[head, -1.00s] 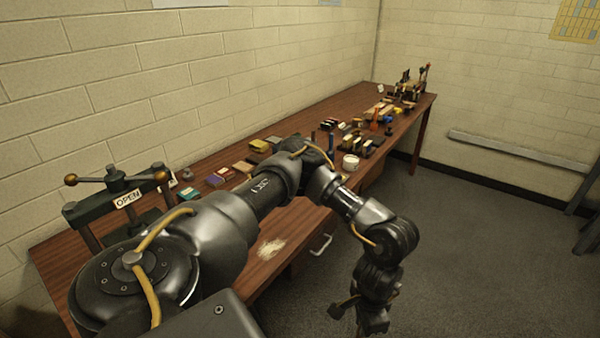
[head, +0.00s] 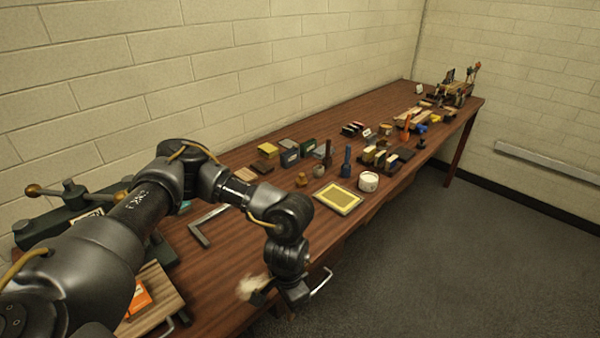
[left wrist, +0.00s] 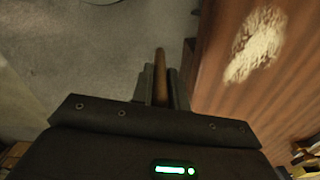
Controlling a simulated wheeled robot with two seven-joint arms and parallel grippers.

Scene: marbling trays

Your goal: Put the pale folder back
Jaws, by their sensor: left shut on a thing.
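My left gripper (head: 278,298) is at the front edge of the bench (head: 225,275), near a pale patch of shavings or powder. In the left wrist view my left gripper (left wrist: 162,75) is shut on a thin brown strip (left wrist: 159,62), seen nearly end-on with the grey floor behind it. I cannot tell from its colour whether this strip is the pale folder. No other thing in view is clearly a pale folder. The held strip is not distinct in the head view. My right gripper is not in view.
A metal square (head: 202,234), a yellow framed tray (head: 340,211) and a white pot (head: 368,182) lie along the bench. Small books (head: 289,158) and a blue tool (head: 346,165) stand behind. A dark press (head: 60,215) is at left. Bench near the pale patch (head: 250,286) is mostly clear.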

